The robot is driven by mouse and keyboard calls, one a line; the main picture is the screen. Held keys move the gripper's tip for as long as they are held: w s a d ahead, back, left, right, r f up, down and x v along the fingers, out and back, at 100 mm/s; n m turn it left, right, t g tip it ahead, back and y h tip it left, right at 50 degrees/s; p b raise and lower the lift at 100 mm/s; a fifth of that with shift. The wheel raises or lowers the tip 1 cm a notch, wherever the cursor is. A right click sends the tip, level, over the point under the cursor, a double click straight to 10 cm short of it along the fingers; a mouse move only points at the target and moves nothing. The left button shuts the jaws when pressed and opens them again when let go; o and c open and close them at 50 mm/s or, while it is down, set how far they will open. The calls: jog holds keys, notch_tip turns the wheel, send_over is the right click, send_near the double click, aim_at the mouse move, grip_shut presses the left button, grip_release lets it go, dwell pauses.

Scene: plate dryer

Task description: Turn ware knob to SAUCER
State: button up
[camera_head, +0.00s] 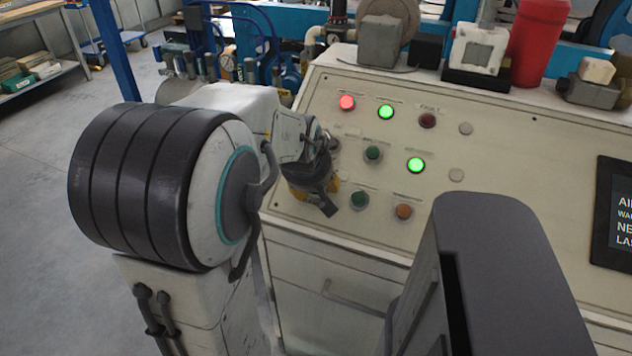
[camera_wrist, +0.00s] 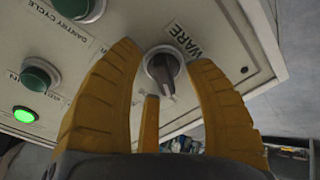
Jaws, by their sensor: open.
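The ware knob (camera_wrist: 163,70) is a dark grey rotary knob with a raised grip bar, beside the printed label WARE in the wrist view. Its bar lies nearly along the fingers' direction, tilted slightly. No SAUCER marking is readable. My gripper (camera_wrist: 164,54) has yellow ribbed fingers, spread apart with the knob between their tips. I cannot tell whether any finger touches it. In the head view my gripper (camera_head: 318,196) is at the panel's lower left, and the ware knob is hidden behind it and my arm.
The cream control panel (camera_head: 480,165) carries lit red (camera_head: 347,103) and green (camera_head: 386,112) lamps. A dark green button (camera_head: 359,200) and an orange button (camera_head: 403,212) sit right of my gripper. A black display (camera_head: 618,215) is at the far right. A drawer handle (camera_head: 350,301) is below.

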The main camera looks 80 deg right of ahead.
dwell(0.3)
grip_shut()
dwell(0.3)
